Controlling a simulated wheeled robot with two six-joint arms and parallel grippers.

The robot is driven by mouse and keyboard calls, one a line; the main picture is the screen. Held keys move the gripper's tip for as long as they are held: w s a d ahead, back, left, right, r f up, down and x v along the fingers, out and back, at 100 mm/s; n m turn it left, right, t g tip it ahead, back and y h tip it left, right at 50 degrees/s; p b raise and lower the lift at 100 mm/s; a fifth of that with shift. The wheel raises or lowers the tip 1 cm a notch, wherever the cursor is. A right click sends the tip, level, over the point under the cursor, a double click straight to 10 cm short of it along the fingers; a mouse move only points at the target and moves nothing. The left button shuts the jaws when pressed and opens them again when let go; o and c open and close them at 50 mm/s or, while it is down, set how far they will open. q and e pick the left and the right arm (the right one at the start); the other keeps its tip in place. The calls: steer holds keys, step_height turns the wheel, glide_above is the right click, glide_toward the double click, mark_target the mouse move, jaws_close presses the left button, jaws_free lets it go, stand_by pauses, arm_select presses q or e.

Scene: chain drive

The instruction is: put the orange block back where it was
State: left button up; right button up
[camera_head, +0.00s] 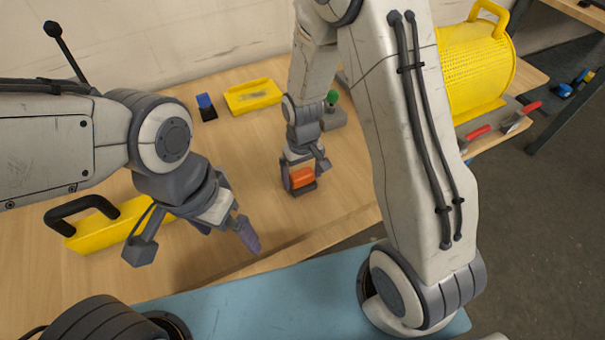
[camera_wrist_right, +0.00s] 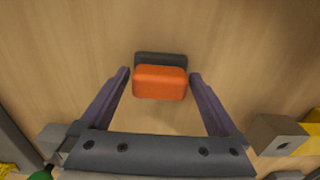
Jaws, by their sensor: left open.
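The orange block (camera_head: 302,177) stands on the wooden bench top with a dark base (camera_head: 303,188) at its foot. In the right wrist view the orange block (camera_wrist_right: 160,83) lies between the fingertips, with the dark base (camera_wrist_right: 160,58) behind it. My right gripper (camera_head: 305,170) is over the block. Its fingers (camera_wrist_right: 160,76) are spread, with a narrow gap showing on each side of the block. My left gripper (camera_head: 200,245) is open and empty above the front of the bench, left of the block. The block's underside is hidden.
A blue block (camera_head: 205,101) on a dark base and a yellow tray (camera_head: 252,96) are at the back. A yellow item with a black handle (camera_head: 95,232) lies at the left. A grey fixture with a green knob (camera_head: 332,97) stands behind my right gripper. A yellow mesh guard (camera_head: 475,65) is at the right.

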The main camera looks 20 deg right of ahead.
mark_target(302, 174)
steer(key=shift+r, duration=0.1)
steer(key=shift+r, duration=0.25)
step_height(302, 174, up, 12)
steer(key=shift+f, duration=0.15)
stand_by(0.4)
step_height(302, 174, down, 12)
steer(key=shift+s+r, duration=0.1)
steer(key=shift+r, duration=1.4)
